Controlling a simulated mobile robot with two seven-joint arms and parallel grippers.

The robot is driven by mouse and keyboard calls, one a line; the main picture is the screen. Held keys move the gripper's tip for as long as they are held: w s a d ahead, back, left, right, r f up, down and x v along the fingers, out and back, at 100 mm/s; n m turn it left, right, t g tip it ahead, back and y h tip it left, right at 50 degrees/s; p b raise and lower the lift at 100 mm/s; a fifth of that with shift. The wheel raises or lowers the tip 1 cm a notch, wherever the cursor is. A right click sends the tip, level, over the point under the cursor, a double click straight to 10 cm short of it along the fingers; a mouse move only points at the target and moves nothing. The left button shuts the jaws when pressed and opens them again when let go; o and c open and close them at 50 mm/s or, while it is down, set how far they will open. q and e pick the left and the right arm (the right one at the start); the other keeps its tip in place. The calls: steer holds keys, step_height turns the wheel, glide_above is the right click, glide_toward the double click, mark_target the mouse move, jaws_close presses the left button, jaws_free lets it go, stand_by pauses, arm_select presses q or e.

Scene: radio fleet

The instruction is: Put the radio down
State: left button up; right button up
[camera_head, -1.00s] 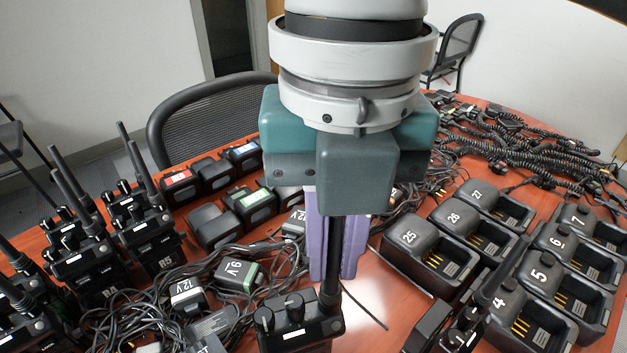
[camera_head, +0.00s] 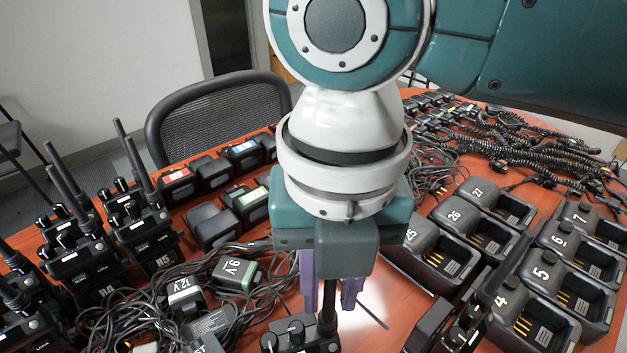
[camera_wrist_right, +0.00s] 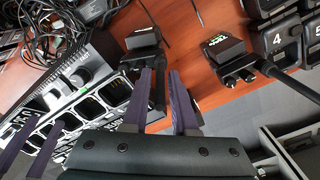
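A black radio (camera_head: 300,342) with knobs on top stands upright at the bottom edge of the head view, its lower body cut off. I cannot tell whether it touches the table. My right gripper (camera_head: 330,288) points down over it, purple fingers apart. In the right wrist view the radio (camera_wrist_right: 143,39) lies just beyond the fingers, and its antenna (camera_wrist_right: 158,88) reaches up between them with a gap at the right finger. The open right gripper (camera_wrist_right: 164,75) is around the antenna, not visibly clamped.
Several radios (camera_head: 138,228) stand at the left on the red table (camera_head: 365,335). Tangled adapters and cables (camera_head: 185,295) lie beside the radio. Numbered chargers (camera_head: 450,222) fill the right. Another radio (camera_head: 468,328) stands at the lower right. Coiled cords (camera_head: 520,145) lie behind.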

steer(key=shift+o, duration=1.1)
step_height(320, 180, up, 12)
steer(key=shift+r+p, duration=0.15)
steer(key=shift+p, duration=0.4)
steer(key=s+a+f+m+t+y, duration=0.2)
steer(key=s+a+f+m+y, duration=0.3)
steer(key=m, duration=1)
steer(key=s+d+f+m+h, duration=0.2)
steer(key=s+d+f+m, duration=0.2)
steer(key=d+m, duration=0.5)
steer(key=s+d+f+m+t+h, duration=0.1)
steer(key=s+d+f+m+h, duration=0.2)
steer(key=d+m, duration=0.6)
steer(key=shift+s+d+f+m+t, duration=0.3)
steer(key=shift+s+d+f, duration=0.05)
steer(key=shift+d, duration=0.7)
steer(key=shift+r, duration=0.1)
